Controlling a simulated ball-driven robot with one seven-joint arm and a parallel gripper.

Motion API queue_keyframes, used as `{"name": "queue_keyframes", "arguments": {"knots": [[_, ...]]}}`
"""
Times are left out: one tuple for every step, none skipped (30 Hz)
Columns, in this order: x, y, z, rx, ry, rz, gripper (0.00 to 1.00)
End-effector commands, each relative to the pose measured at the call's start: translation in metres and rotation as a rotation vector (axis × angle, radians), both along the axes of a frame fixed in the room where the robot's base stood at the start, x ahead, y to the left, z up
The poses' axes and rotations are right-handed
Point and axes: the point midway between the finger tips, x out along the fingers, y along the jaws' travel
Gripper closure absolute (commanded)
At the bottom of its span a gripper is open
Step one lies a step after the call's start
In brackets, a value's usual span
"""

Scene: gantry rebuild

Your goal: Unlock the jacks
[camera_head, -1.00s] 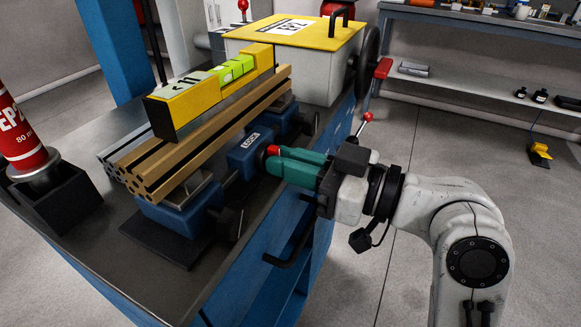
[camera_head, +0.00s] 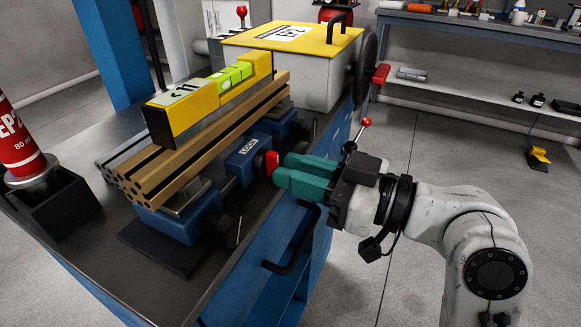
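Two blue jacks, a near one (camera_head: 180,222) and a far one (camera_head: 277,122), stand under a brown slotted beam (camera_head: 190,160) on the bench. Between them is a blue block labelled LOCK (camera_head: 246,152), with a red handle (camera_head: 271,163) on its right side. My gripper (camera_head: 281,168) has two green fingers, open by a narrow gap. Their tips are just right of the red handle; whether they touch it I cannot tell. A yellow level (camera_head: 205,100) with green windows lies along the top of the beam.
A red canister (camera_head: 18,145) stands in a black holder at the left. A grey box with a yellow lid (camera_head: 290,38), a handwheel (camera_head: 366,65) and a red-tipped lever (camera_head: 358,133) lie behind. Open floor is to the right, with a shelf bench (camera_head: 480,25) at the back.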

Motion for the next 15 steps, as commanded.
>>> {"name": "queue_keyframes", "arguments": {"knots": [[-0.002,-0.009,0.001,0.000,0.000,-0.006,0.77],[-0.004,-0.014,0.001,0.000,0.000,-0.006,0.77],[-0.007,-0.022,0.000,-0.001,0.000,-0.006,0.77],[-0.009,-0.028,0.000,-0.001,0.000,-0.006,0.77],[-0.011,-0.034,0.001,0.000,0.000,-0.007,0.77],[-0.014,-0.041,0.000,-0.001,0.000,-0.006,0.77],[-0.016,-0.046,0.000,-0.002,0.001,-0.007,0.77],[-0.018,-0.052,0.000,-0.001,0.001,-0.006,0.77],[-0.020,-0.059,0.000,-0.001,0.002,-0.007,0.77],[-0.022,-0.063,0.000,-0.001,0.001,-0.005,0.77],[-0.024,-0.067,0.000,-0.002,0.001,-0.005,0.77],[-0.025,-0.072,0.000,-0.001,0.002,-0.005,0.77],[-0.026,-0.076,-0.001,-0.001,0.002,-0.005,0.77],[-0.028,-0.079,-0.001,-0.001,0.002,-0.004,0.77],[-0.029,-0.082,-0.001,-0.001,0.002,-0.003,0.77]]}}
